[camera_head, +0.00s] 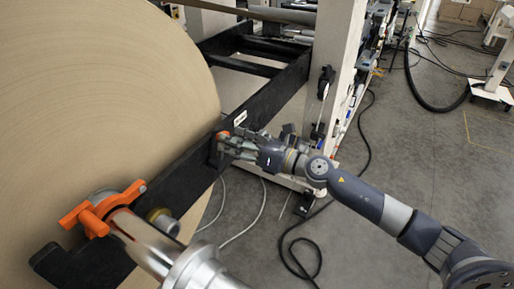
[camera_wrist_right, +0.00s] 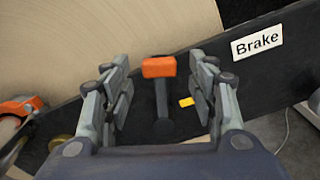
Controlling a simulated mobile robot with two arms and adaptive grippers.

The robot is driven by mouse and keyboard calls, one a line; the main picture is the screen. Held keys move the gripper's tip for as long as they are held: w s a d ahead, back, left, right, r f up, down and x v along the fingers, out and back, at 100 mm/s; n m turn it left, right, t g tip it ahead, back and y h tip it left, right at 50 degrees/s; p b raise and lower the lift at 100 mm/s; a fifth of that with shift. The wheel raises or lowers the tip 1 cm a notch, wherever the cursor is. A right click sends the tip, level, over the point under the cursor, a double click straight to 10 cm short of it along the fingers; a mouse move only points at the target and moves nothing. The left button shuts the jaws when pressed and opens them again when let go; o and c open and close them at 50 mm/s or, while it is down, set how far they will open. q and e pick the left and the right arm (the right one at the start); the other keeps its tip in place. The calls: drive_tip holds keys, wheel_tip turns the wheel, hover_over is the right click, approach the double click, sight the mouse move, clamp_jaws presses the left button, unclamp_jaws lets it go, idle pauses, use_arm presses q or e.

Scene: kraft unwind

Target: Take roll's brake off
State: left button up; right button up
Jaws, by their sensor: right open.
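The large kraft paper roll (camera_head: 100,85) fills the left of the head view. A black beam (camera_head: 265,105) runs beside it with a white "Brake" label (camera_wrist_right: 257,41). Below and left of the label is the brake lever, with an orange head (camera_wrist_right: 159,67) and a black stem (camera_wrist_right: 162,110). In the head view the orange head (camera_head: 222,135) shows just at my fingertips. My right gripper (camera_head: 228,145) is open. In the right wrist view its fingers (camera_wrist_right: 160,85) stand on either side of the lever, apart from it. My left gripper is not in view.
An orange clamp (camera_head: 97,210) sits on the roll's metal shaft (camera_head: 150,245) at lower left. A small yellow part (camera_wrist_right: 187,102) is right of the lever. A pale machine column (camera_head: 338,75) stands behind my gripper. Cables (camera_head: 300,245) lie on the grey floor.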

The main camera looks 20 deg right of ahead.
drive_tip(key=v, duration=0.9)
drive_tip(key=shift+s, duration=0.2)
drive_tip(key=shift+d, duration=0.2)
